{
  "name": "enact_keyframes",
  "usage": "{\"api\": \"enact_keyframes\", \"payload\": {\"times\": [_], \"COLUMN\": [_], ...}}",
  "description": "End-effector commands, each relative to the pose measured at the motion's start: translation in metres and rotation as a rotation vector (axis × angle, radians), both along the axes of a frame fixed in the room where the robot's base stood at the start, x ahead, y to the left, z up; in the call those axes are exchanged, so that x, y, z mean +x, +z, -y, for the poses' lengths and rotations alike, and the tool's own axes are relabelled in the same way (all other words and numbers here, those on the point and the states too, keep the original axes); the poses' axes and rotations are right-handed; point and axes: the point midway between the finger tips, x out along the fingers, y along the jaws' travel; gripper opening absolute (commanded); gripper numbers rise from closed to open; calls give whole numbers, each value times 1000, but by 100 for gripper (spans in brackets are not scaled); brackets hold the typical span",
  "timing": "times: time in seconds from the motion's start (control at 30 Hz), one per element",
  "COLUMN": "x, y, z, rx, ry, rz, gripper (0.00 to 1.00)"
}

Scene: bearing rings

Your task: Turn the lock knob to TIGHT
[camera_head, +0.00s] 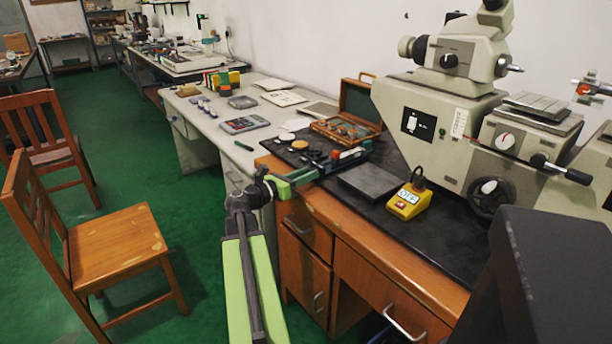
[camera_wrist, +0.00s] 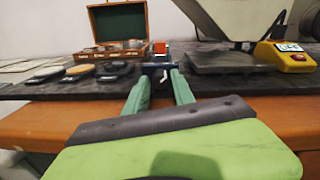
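My gripper (camera_wrist: 160,74) is open, its two green fingers apart and pointing at the black bench top. It also shows in the head view (camera_head: 308,175) at the bench's front left edge. Just beyond the fingertips is a small device with a blue body (camera_wrist: 154,67) and an orange-red block (camera_wrist: 159,47). In the head view it is a green, white and red device (camera_head: 350,156). I cannot make out the lock knob or any TIGHT marking. No contact between fingers and device is clear.
An open wooden case (camera_head: 346,131) stands behind the device. Round discs (camera_wrist: 112,69) lie to its left. A dark flat plate (camera_head: 369,181) lies to its right. A large measuring machine (camera_head: 424,106) stands at the back right. A wooden chair (camera_head: 118,247) stands left on the green floor.

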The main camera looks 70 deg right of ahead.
Motion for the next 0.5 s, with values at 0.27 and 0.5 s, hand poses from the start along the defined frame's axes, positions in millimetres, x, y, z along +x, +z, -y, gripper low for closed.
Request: {"api": "enact_keyframes", "payload": {"times": [0.27,0.5], "x": [0,0], "y": [0,0], "z": [0,0], "rx": [0,-25], "ry": [0,-1], "rz": [0,40], "gripper": [0,0]}}
